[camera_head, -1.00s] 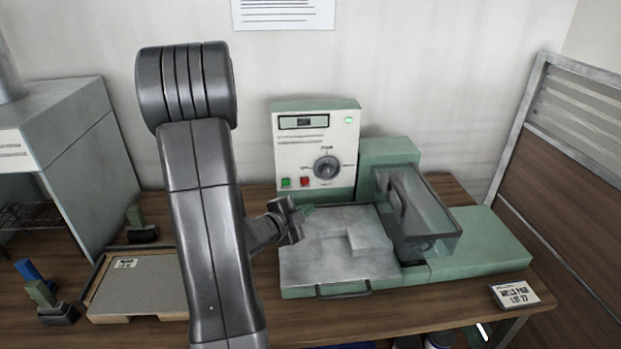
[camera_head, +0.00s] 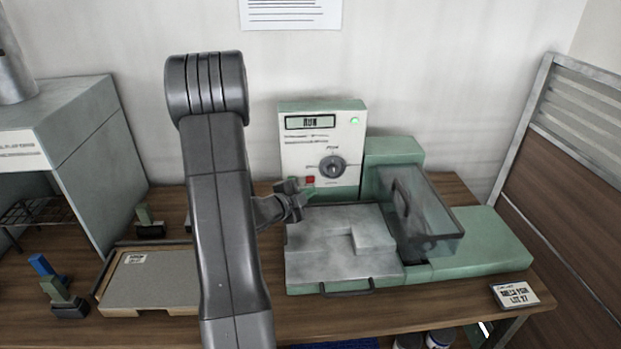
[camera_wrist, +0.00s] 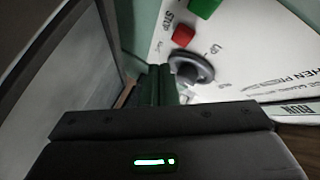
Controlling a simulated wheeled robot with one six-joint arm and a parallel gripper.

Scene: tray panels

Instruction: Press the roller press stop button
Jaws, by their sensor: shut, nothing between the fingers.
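The red stop button (camera_head: 309,181) is on the lower left of the white control panel (camera_head: 305,150). It also shows in the wrist view (camera_wrist: 183,35), beside the word STOP. The panel display (camera_head: 310,122) reads RUN and a green lamp (camera_head: 355,121) is lit. My gripper (camera_head: 307,192) is shut and empty, its greenish fingers just below the buttons. In the wrist view the fingers (camera_wrist: 158,84) look apart from the red button; the exact gap is unclear.
A dark knob (camera_head: 331,167) sits right of the buttons. The metal press bed (camera_head: 325,262) lies below my gripper, with a clear-sided guard (camera_head: 430,215) to the right. A tray (camera_head: 155,283) and small blocks lie left. A partition (camera_head: 555,180) stands far right.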

